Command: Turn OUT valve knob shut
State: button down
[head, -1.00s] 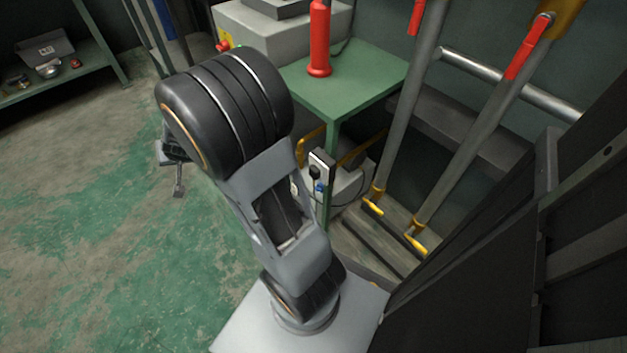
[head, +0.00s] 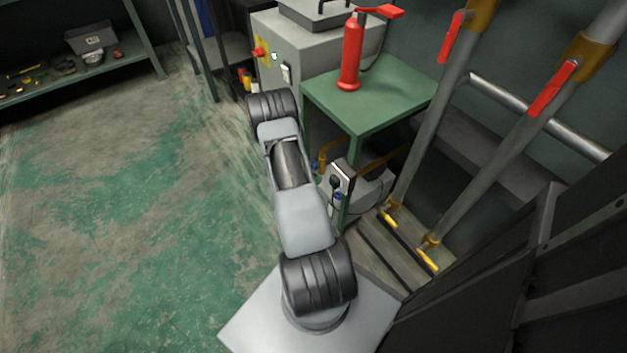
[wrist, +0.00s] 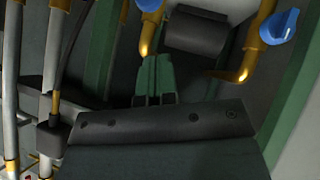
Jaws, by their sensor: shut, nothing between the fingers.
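Two blue valve knobs on brass pipes show in the wrist view, one at upper right (wrist: 280,27) and one cut off at the top edge (wrist: 149,5). No label is readable, so I cannot tell which is OUT. Small blue spots in the head view, one by the brass pipe (head: 314,167) and one by the dark box (head: 338,195), look like these knobs. My gripper (wrist: 155,99) is shut and empty, below and apart from both knobs in the wrist view. In the head view my arm hides it.
A green table (head: 375,95) carries a red cylinder (head: 350,55). A grey cabinet (head: 305,60) stands beside it. Slanted grey pipes with red levers (head: 553,88) rise at right. A dark cylindrical part (wrist: 197,32) sits between the knobs. Floor at left is clear.

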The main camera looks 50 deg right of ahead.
aim_at(336, 193)
jog(key=shift+s+d+f+b, duration=0.55)
jog(key=shift+s+f+b, duration=0.2)
jog(key=shift+f, duration=0.6)
jog(key=shift+s+d+f+b, duration=0.65)
jog(key=shift+s+f, duration=0.15)
jog(key=shift+f, duration=0.55)
jog(key=shift+s+d+f+b, duration=0.5)
jog(key=shift+s+f+b, duration=0.25)
jog(key=shift+f, duration=0.6)
